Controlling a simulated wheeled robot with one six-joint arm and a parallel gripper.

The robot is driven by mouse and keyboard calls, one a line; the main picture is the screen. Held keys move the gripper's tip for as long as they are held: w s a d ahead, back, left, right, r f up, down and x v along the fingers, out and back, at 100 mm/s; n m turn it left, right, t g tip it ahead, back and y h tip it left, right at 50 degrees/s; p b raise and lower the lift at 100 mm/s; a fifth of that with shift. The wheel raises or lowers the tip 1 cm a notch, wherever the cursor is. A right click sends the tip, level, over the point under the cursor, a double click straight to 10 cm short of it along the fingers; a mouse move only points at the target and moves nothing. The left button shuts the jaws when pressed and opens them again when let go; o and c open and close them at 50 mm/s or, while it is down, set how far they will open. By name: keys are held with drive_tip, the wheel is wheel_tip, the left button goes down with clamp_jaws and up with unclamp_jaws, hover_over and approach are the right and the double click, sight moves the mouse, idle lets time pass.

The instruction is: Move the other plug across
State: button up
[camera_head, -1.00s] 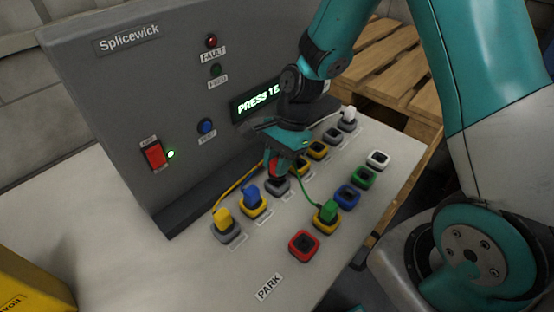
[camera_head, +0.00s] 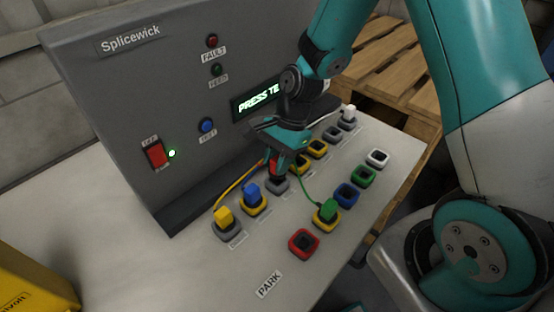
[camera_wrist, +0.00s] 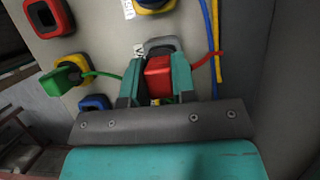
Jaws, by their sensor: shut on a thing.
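A red plug (camera_wrist: 158,78) sits between the two fingers of my gripper (camera_wrist: 158,85), which is shut on it. In the head view my gripper (camera_head: 280,165) is over a grey-rimmed socket (camera_head: 278,184) in the back row, and the red plug shows only in part. The plug is at that socket; I cannot tell how deep it sits. A green plug (camera_head: 327,209) stands in a yellow-rimmed socket in the front row. A blue plug (camera_head: 251,192) and a yellow plug (camera_head: 223,216) stand in back-row sockets at the left. A white plug (camera_head: 348,112) stands at the far end.
Empty red (camera_head: 304,244), blue (camera_head: 347,195), green (camera_head: 364,175) and white-rimmed (camera_head: 377,158) sockets line the front row. The upright panel (camera_head: 130,100) has a lit display, a red switch (camera_head: 155,154) and a blue button (camera_head: 207,125). Thin cables run beside my gripper.

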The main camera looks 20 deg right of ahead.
drive_tip(key=shift+f+b, duration=0.8)
drive_tip(key=shift+f, duration=0.6)
drive_tip(key=o, duration=1)
drive_tip(key=shift+r, duration=0.1)
drive_tip(key=p+v, duration=0.1)
drive_tip(key=v, duration=1.6)
drive_tip(key=shift+w+d+r, duration=0.1)
drive_tip(key=shift+d+r, duration=0.05)
drive_tip(key=shift+d, duration=0.05)
